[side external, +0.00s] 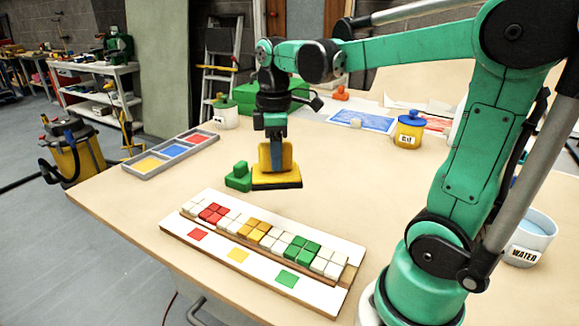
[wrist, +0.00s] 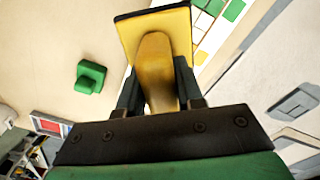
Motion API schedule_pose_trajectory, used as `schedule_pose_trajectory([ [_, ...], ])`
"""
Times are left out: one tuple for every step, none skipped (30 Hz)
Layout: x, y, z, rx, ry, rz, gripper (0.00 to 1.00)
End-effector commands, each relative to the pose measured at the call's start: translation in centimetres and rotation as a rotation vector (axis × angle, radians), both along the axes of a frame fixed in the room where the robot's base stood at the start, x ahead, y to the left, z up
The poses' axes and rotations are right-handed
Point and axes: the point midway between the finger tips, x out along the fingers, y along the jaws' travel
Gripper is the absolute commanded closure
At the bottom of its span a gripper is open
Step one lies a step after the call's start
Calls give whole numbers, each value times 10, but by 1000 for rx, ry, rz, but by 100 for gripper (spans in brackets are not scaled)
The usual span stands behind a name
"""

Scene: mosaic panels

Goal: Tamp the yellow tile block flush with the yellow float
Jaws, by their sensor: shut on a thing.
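My gripper (side external: 273,140) is shut on the handle of the yellow float (side external: 276,180). In the side view the float hangs level, with its dark underside apart from the panel. In the wrist view the float (wrist: 128,32) lies between the fingers. The yellow tile block (side external: 251,231) sits in the middle of the mosaic panel (side external: 337,257), between white tiles, with a yellow square marked on the white strip in front of it. The float is behind the panel, above and beyond the yellow block. I cannot tell how far the yellow block stands above its neighbours.
A green float (side external: 238,177) stands on the table just left of the yellow one. Red tiles (side external: 214,213) and green tiles (side external: 301,249) share the panel. A tray with yellow, blue and red sections (side external: 139,175) lies back left. A labelled jar (side external: 409,131) and water cup (side external: 529,240) stand right.

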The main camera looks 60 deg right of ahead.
Motion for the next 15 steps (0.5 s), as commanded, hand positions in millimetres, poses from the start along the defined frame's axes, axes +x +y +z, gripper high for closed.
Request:
schedule_pose_trajectory([
  [8,14,-6,0,0,52,100],
  [11,21,-9,0,0,75,100],
  [15,29,-12,0,0,102,100],
  [17,34,-14,0,0,118,100],
  [19,38,-16,0,0,131,100],
  [20,43,-18,0,0,146,100],
  [21,45,-19,0,0,153,100],
  [22,47,-21,0,0,159,100],
  [22,48,-23,0,0,163,100],
  [23,49,-25,0,0,165,100],
  [23,49,-27,0,0,166,100],
  [23,49,-30,0,0,166,100],
  [23,49,-33,0,0,165,100],
  [23,48,-36,0,0,165,100],
  [23,48,-40,0,0,164,100],
])
